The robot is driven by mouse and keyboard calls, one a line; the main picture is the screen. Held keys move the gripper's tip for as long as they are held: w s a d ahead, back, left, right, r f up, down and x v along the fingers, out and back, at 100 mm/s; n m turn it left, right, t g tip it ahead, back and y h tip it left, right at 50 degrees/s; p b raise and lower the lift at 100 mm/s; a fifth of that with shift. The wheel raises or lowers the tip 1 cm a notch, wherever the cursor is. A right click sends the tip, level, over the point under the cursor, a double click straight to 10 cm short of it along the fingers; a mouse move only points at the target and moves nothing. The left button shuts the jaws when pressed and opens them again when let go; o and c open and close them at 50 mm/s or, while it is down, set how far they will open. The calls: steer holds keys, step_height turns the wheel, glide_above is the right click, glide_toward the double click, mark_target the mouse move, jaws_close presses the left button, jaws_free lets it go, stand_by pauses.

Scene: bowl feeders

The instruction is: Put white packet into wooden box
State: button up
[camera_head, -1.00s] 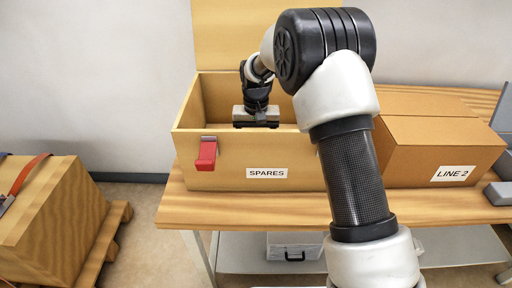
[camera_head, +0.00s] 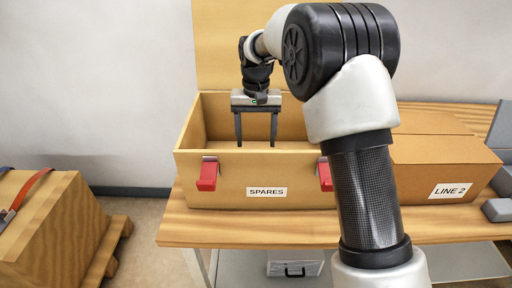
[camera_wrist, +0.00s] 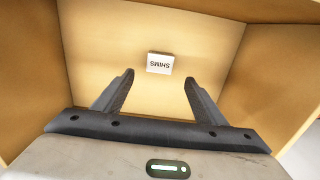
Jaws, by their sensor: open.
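The wooden box (camera_head: 225,172) labelled SPARES stands open on the table, its lid raised at the back. My gripper (camera_head: 257,144) is above the box opening, fingers pointing down, open and empty. In the wrist view my gripper (camera_wrist: 160,85) shows its two fingers wide apart. The white packet (camera_wrist: 160,63), marked SHIMS, lies flat on the box floor beyond the fingertips, apart from them. The box's front wall hides the packet in the head view.
A closed cardboard box (camera_head: 440,165) labelled LINE 2 stands to the right on the wooden table (camera_head: 250,228). Red latches (camera_head: 208,174) are on the box front. A wooden crate (camera_head: 55,225) stands at the lower left. The box walls surround the packet.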

steer(key=s+d+r+t, duration=0.2)
steer(key=s+d+r, duration=0.6)
steer(key=s+r, duration=0.5)
steer(key=s+d+t, duration=0.1)
steer(key=s+d, duration=0.2)
steer(key=s, duration=0.6)
steer(key=s+d+t, duration=0.2)
steer(key=s+d, duration=0.1)
steer(key=s, duration=0.6)
steer(key=shift+d+t, duration=0.3)
steer(key=shift+d, duration=0.1)
